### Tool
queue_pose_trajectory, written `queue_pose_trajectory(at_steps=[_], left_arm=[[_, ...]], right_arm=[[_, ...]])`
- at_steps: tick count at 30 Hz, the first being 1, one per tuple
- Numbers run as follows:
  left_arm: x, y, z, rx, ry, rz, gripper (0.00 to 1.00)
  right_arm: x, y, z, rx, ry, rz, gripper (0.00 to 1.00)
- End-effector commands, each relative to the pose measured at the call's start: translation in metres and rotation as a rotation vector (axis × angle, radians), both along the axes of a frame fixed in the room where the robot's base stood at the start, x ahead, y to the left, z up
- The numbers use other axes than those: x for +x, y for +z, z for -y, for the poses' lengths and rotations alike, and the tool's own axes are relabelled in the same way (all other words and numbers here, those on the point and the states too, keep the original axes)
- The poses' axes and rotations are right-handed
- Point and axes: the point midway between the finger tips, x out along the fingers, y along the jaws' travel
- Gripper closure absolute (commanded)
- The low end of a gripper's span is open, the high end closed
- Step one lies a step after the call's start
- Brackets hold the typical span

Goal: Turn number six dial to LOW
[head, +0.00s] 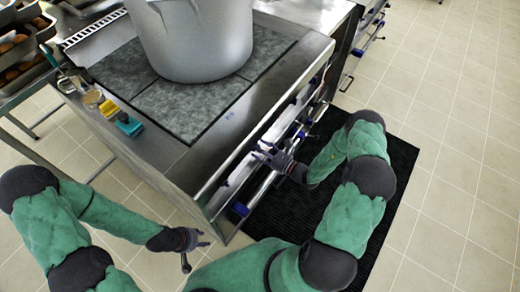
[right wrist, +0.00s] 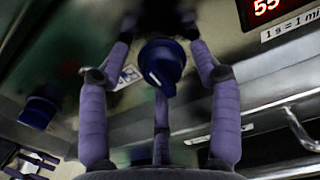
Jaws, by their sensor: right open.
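My right gripper (head: 268,153) is at the front panel of the steel range (head: 165,168). In the right wrist view its purple fingers are open, spread around a blue dial (right wrist: 162,66) with a pale pointer line. The dial sits between the fingers; I cannot tell whether they touch it. A small white label (right wrist: 126,76) is partly hidden behind the left finger. No dial number or LOW mark is readable. Another blue dial (right wrist: 38,111) is at the left, and one shows in the head view (head: 240,209). My left gripper (head: 196,254) is open and empty, low beside the range's front corner.
A large grey stockpot (head: 195,40) stands on the dark cooktop (head: 185,105). A red digital display (right wrist: 268,8) and a metal handle bar (right wrist: 298,125) are near my right gripper. Yellow and teal items (head: 129,124) sit on the left edge. A black mat (head: 275,212) lies in front.

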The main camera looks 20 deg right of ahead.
Motion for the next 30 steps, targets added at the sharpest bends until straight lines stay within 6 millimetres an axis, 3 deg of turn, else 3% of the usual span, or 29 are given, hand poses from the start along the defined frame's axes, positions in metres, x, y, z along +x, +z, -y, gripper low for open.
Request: queue_pose_trajectory(at_steps=[2,6,8,20,30], left_arm=[[0.000,0.000,0.000,0.000,0.000,0.000,0.60],[0.000,0.000,0.000,0.000,0.000,0.000,0.60],[0.000,0.000,0.000,0.000,0.000,0.000,0.60],[0.000,0.004,0.000,0.000,0.000,0.000,0.60],[0.000,0.016,0.000,0.000,0.000,0.000,0.60]], right_arm=[[0.000,0.000,0.000,0.000,0.000,0.000,0.39],[0.000,0.000,0.000,0.000,0.000,0.000,0.79],[0.000,0.000,0.000,0.000,0.000,0.001,0.91],[0.001,0.002,0.002,0.043,-0.001,-0.020,0.91],[0.002,0.004,0.004,0.247,-0.003,-0.138,0.91]])
